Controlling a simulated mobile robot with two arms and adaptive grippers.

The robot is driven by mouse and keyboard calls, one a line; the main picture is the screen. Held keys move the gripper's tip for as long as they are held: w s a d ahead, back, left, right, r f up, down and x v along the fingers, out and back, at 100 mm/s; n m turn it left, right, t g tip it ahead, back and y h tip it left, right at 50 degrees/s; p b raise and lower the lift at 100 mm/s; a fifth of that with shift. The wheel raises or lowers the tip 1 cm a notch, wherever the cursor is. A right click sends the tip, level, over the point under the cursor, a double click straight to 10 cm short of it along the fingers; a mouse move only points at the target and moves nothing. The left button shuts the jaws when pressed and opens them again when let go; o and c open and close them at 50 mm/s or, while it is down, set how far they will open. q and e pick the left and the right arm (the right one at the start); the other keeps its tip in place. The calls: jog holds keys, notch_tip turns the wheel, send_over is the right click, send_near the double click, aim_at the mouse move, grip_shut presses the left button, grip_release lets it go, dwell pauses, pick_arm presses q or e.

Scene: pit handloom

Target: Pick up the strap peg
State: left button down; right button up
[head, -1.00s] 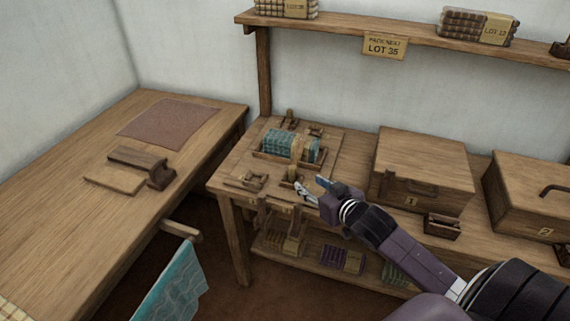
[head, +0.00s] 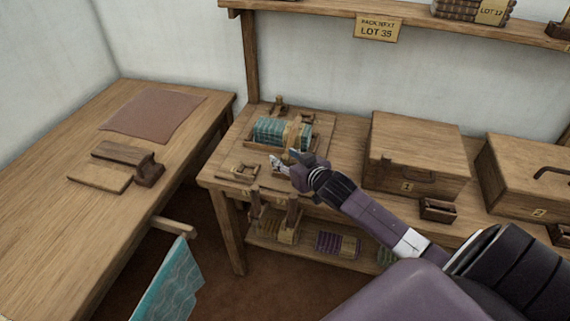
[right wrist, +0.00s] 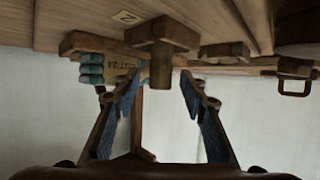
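The strap peg, a dark wooden upright on a block, shows in the right wrist view (right wrist: 161,62), where the picture is upside down. It stands between the open fingers of my right gripper (right wrist: 157,84), with a visible gap on each side. In the head view my right gripper (head: 285,161) is over the front of the small bench, and the peg is mostly hidden by it. The teal cloth bundle (head: 268,130) with a tan band lies in a wooden cradle just behind. Its LOT 24 label (right wrist: 123,73) shows in the right wrist view. My left gripper is not in view.
A second small wooden fitting (head: 236,171) stands left of the gripper, and another (head: 278,104) behind the bundle. Wooden chest 1 (head: 415,150) and chest 2 (head: 528,175) stand to the right. A long table (head: 60,220) is on the left, with a gap between.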

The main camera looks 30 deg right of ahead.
jog(key=shift+w, duration=0.1)
jog(key=c, duration=1.1)
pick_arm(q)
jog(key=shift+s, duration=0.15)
pick_arm(e)
jog(key=shift+o, duration=0.2)
jog(key=shift+r, duration=0.1)
